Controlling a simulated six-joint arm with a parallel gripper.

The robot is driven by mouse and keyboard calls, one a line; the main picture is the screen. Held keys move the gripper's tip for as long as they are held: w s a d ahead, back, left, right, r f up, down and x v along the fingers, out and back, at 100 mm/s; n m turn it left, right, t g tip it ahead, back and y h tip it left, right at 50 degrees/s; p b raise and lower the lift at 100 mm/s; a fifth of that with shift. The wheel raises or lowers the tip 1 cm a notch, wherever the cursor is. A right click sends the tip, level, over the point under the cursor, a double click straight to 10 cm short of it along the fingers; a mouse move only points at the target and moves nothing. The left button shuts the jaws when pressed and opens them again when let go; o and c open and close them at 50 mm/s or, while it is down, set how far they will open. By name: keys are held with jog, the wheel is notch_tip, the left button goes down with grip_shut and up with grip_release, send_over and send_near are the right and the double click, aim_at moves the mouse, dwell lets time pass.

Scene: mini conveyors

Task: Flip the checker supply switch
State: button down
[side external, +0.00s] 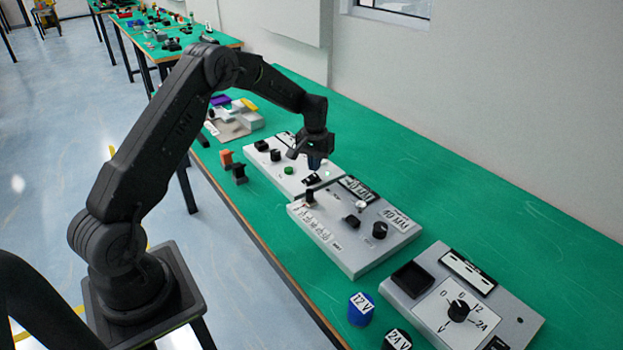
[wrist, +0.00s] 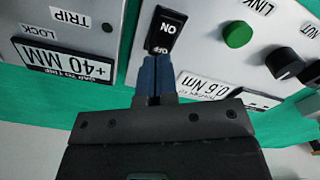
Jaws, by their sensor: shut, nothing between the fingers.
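A black rocker switch (wrist: 163,30) marked ON and OFF sits on a white panel (wrist: 205,50) in the wrist view. In the side external view the switch (side external: 311,179) shows small and dark near the panel's front right edge. My gripper (wrist: 153,58) is shut, its blue fingers together and empty. The fingertips are at the OFF end of the switch and hide part of it; I cannot tell whether they touch it. In the side external view my gripper (side external: 314,165) points down over this panel.
The white panel also has a green button (wrist: 237,34), black knobs (wrist: 284,62) and a 0.6 Nm label (wrist: 208,86). A grey panel (wrist: 85,75) with a +40 MM display stands close beside it. Blue (side external: 361,310) and black (side external: 397,340) labelled cylinders stand at the front.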

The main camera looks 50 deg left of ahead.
aim_at(315, 175)
jog(key=shift+f, duration=1.25)
dwell(0.5)
jog(key=shift+r, duration=3.55)
jog(key=s+d+r+m+t, duration=0.1)
jog(key=s+d+r, duration=0.45)
jog(key=r, duration=0.35)
jog(key=s+d+r+m+t, duration=0.2)
jog(key=s+d+r, duration=0.3)
jog(key=d+r, duration=0.25)
jog(key=s+d+r+m+t, duration=0.1)
jog(key=s+d, duration=0.3)
jog(key=s, duration=0.6)
jog(key=s+d+r+m+t, duration=0.1)
jog(key=s+d, duration=0.3)
jog(key=s, duration=0.6)
jog(key=shift+s+d+m+t, duration=0.2)
jog(key=shift+m+t, duration=0.1)
jog(key=shift+m, duration=0.2)
